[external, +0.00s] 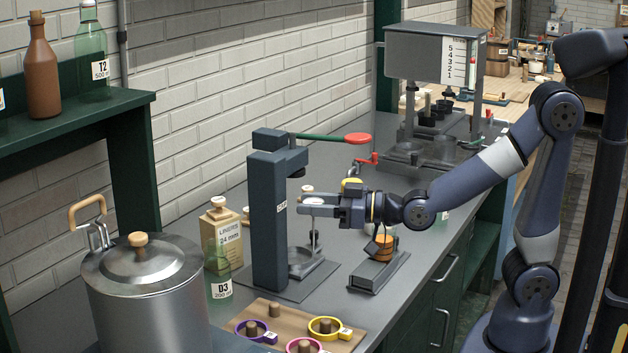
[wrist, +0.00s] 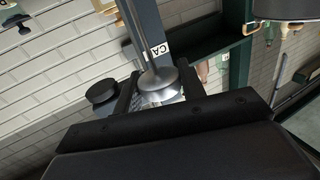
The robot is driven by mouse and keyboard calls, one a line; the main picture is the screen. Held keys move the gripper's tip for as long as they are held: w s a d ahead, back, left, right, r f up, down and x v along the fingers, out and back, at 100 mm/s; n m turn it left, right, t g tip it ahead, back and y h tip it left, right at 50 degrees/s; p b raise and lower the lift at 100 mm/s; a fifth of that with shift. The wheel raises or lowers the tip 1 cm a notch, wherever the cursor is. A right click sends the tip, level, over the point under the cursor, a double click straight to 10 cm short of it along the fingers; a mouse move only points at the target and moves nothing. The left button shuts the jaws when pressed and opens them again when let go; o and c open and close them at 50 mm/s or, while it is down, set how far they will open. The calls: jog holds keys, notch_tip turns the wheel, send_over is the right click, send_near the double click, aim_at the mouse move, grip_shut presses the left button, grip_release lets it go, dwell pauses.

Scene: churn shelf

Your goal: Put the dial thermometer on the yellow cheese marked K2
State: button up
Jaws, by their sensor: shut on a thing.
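My gripper (external: 318,206) is shut on a round metal piece with a thin stem, which looks like the dial thermometer (external: 315,238). It is held in the air just right of a dark upright press. In the wrist view, the thermometer's shiny disc (wrist: 158,79) sits between my fingers (wrist: 155,92), its stem running up the picture. A yellow thing (external: 351,183) shows just behind my gripper, mostly hidden; I cannot tell if it is the K2 cheese. No K2 mark is readable.
The dark press (external: 268,220) with a red-ended lever (external: 357,138) stands close to my gripper. A small stand (external: 379,273) with an orange piece is below right. A board with coloured rings (external: 285,325), a glass bottle (external: 219,275) and a metal pot (external: 145,290) stand nearer.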

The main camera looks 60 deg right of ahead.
jog(key=w+d+r+m+h, duration=0.1)
jog(key=w+d+m+h, duration=0.5)
jog(key=d, duration=0.7)
jog(key=w+d+r+m+h, duration=0.1)
jog(key=w+d+m+h, duration=0.2)
jog(key=w+d+h, duration=0.8)
jog(key=s+d+r+m+g+h+b, duration=0.1)
jog(key=d+r+m+g+h, duration=0.15)
jog(key=d, duration=0.95)
jog(key=d+r+m+g+h+b, duration=0.15)
jog(key=d+m+g, duration=0.25)
jog(key=d, duration=0.9)
notch_tip(320, 180, down, 11)
jog(key=b, duration=0.2)
jog(key=shift+s+d+r, duration=0.15)
jog(key=shift+s+r, duration=0.05)
jog(key=shift+s, duration=0.05)
jog(key=shift+f, duration=0.2)
jog(key=o, duration=1)
jog(key=shift+c, duration=0.2)
